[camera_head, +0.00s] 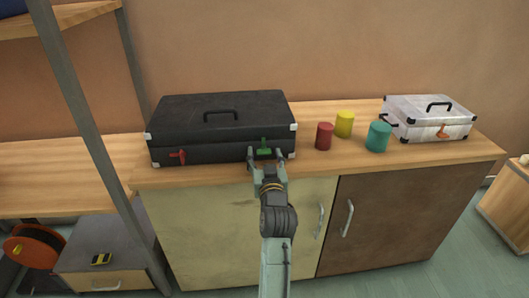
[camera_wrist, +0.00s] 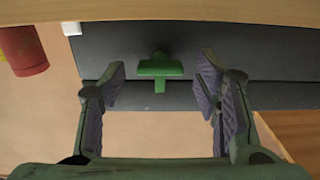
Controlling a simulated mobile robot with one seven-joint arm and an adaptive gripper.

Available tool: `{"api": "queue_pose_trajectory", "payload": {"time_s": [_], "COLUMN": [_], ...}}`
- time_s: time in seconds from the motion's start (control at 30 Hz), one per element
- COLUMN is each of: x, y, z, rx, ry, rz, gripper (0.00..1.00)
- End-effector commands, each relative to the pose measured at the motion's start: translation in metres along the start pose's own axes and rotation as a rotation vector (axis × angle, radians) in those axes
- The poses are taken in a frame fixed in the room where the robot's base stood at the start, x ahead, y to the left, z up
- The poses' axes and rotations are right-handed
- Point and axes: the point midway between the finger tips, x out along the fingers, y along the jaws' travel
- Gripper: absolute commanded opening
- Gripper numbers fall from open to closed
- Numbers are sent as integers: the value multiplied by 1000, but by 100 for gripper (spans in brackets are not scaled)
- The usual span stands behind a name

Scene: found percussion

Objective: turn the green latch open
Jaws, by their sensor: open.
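The green latch (camera_head: 264,148) is on the front of a large black case (camera_head: 220,106), toward its right end. In the wrist view the green latch (camera_wrist: 160,68) shows as a T shape, with a wide bar and a short stem across the case's seam. My gripper (camera_head: 266,157) is open at the case's front. In the wrist view my gripper (camera_wrist: 160,83) has one finger on each side of the latch, with a visible gap on both sides. Neither finger appears to touch the latch. A red latch (camera_head: 178,156) sits near the case's left end.
The case lies on a wooden-topped cabinet (camera_head: 320,160). Right of it stand a red cylinder (camera_head: 324,136), a yellow cylinder (camera_head: 344,124) and a teal cylinder (camera_head: 378,137). A white case (camera_head: 428,117) with an orange latch is farther right. A grey shelf post (camera_head: 90,130) rises at left.

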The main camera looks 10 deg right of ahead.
Motion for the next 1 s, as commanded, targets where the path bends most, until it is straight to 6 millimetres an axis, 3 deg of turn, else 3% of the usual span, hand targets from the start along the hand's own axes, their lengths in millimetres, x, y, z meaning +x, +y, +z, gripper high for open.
{"api": "queue_pose_trajectory", "payload": {"time_s": [0.13, 0.43, 1.0], "x": [9, 11, 10], "y": [0, 0, 0], "z": [-1, 0, 0], "rx": [0, -1, -1], "ry": [1, 1, 1], "rz": [0, 0, 0], "gripper": [57, 55, 17]}}
